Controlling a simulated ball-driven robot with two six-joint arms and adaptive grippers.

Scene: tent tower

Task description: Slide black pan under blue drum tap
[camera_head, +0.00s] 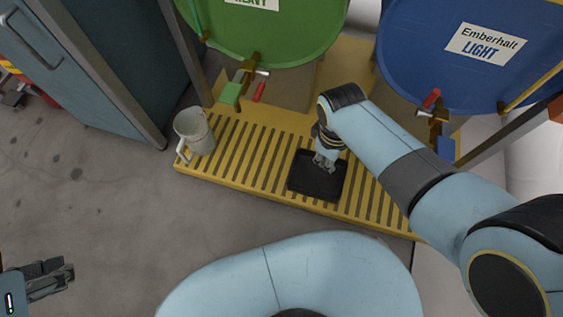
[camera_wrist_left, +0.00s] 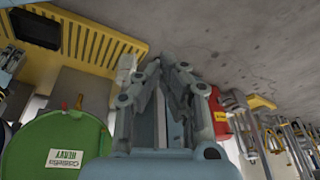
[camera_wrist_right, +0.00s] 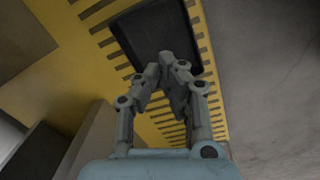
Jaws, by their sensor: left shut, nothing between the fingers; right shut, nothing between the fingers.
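The shallow black pan (camera_head: 312,184) lies on the yellow slatted rack, right of its middle. It also shows in the right wrist view (camera_wrist_right: 155,32) and the left wrist view (camera_wrist_left: 36,30). The blue drum (camera_head: 440,60) is at the upper right, with its brass tap (camera_head: 437,117) and red lever to the right of the pan and farther back. My right gripper (camera_head: 325,168) is shut and empty, pointing down over the pan; I cannot tell whether it touches it. My left gripper (camera_head: 70,272) is shut and empty at the lower left, over the floor.
The yellow rack (camera_head: 240,150) holds a pale mug (camera_head: 194,133) at its left end. A green drum (camera_head: 265,25) with a brass tap (camera_head: 247,75) stands behind. A grey-blue cabinet (camera_head: 100,70) is at left. Grey floor is clear in front of the rack.

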